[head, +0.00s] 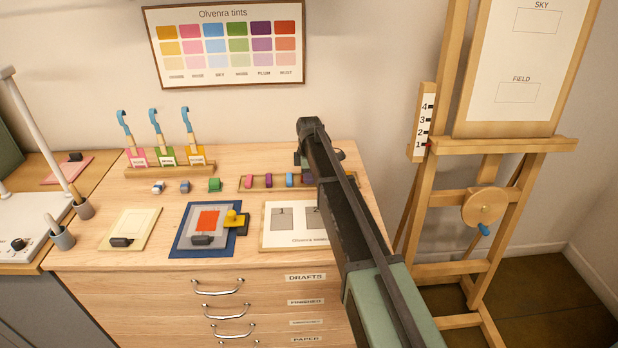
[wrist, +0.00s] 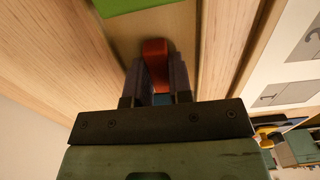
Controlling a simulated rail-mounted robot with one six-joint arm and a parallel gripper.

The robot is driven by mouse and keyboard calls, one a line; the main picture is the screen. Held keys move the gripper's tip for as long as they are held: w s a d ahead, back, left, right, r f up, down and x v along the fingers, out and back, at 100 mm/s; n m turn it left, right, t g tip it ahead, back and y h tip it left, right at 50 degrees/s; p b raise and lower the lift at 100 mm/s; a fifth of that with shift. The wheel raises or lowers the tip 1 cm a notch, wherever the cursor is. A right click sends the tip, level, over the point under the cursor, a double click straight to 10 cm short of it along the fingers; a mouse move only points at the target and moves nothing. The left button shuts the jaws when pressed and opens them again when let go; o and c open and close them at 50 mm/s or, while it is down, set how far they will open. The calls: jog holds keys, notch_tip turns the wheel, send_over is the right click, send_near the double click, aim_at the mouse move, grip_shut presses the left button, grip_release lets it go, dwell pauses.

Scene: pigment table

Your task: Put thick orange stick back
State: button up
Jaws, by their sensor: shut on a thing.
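An orange-red stick (wrist: 154,52) lies between the two dark fingers of my gripper (wrist: 160,80) in the wrist view. The fingers are shut on it, and its far end sticks out past them. It is over or in a wooden tray (wrist: 185,25); I cannot tell whether it touches the tray's floor. A green thing (wrist: 125,5) shows in the tray at the top edge. My arm hides the tray's right part, the gripper tips and the orange stick there.
A blue mat (head: 185,240) with a red-painted sheet lies further left. A brush rack (head: 165,168) stands behind. An easel (head: 500,145) is at right.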

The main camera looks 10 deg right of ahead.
jog(key=o, duration=0.8)
jog(key=shift+o, duration=0.2)
notch_tip(320, 180, up, 13)
jog(key=p, duration=1.3)
jog(key=s+m, duration=1.6)
jog(key=s, duration=2)
jog(key=shift+s+f, duration=0.35)
jog(key=shift+s, duration=0.05)
